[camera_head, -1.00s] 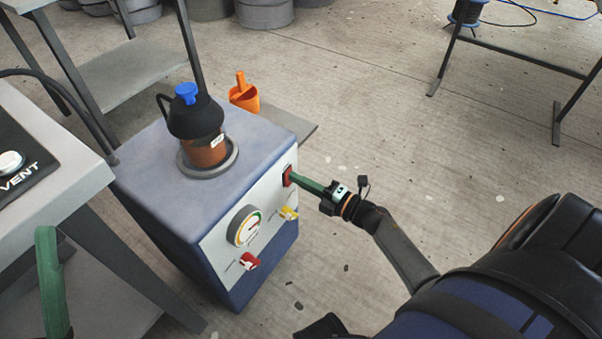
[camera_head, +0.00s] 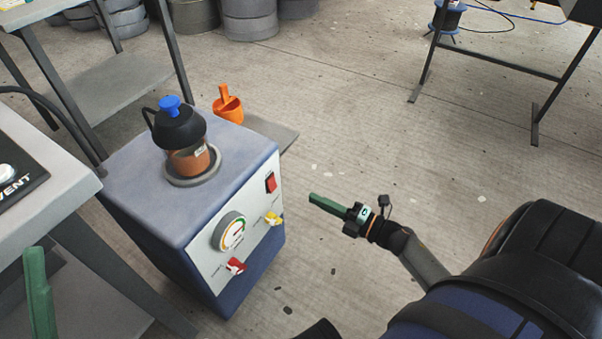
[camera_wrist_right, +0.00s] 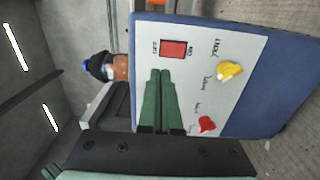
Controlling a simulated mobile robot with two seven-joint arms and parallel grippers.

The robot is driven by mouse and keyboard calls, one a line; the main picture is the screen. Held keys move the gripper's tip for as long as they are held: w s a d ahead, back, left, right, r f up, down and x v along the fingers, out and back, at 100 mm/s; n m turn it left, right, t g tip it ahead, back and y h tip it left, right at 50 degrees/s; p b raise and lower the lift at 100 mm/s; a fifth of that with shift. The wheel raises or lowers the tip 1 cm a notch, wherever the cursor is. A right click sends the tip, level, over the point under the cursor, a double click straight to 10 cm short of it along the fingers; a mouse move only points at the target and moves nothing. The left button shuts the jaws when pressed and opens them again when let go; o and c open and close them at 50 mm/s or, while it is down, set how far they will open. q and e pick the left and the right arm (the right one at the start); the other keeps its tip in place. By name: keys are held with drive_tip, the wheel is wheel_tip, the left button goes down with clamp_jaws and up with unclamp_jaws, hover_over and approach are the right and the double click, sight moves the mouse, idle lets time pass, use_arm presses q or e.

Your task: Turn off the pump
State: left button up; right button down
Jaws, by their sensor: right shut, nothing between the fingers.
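The pump (camera_head: 195,215) is a blue box on the floor with a white front panel. The panel carries a red rocker switch (camera_head: 270,182), a round gauge (camera_head: 229,232), a yellow valve (camera_head: 272,218) and a red valve (camera_head: 236,265). The right wrist view also shows the red switch (camera_wrist_right: 173,49), between OFF and ON labels; I cannot tell its position for sure. My right gripper (camera_head: 312,198) has green fingers, shut and empty, apart from the panel and to the right of the switch. My left gripper (camera_head: 36,254) shows only partly at the lower left; its jaw state is unclear.
A jar with black lid and blue knob (camera_head: 180,135) stands on the pump's top. An orange cup (camera_head: 228,108) is behind it. A grey table with a VENT panel (camera_head: 15,185) is at left. The floor right of the pump is clear.

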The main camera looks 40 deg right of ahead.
use_arm(q)
drive_tip(key=shift+a+r, duration=0.15)
drive_tip(key=shift+r, duration=0.2)
use_arm(e)
drive_tip(key=shift+r+v, duration=0.1)
drive_tip(key=shift+v, duration=0.6)
drive_tip(key=shift+r+v, duration=0.15)
drive_tip(key=shift+v, duration=0.5)
use_arm(q)
drive_tip(key=shift+f, duration=0.1)
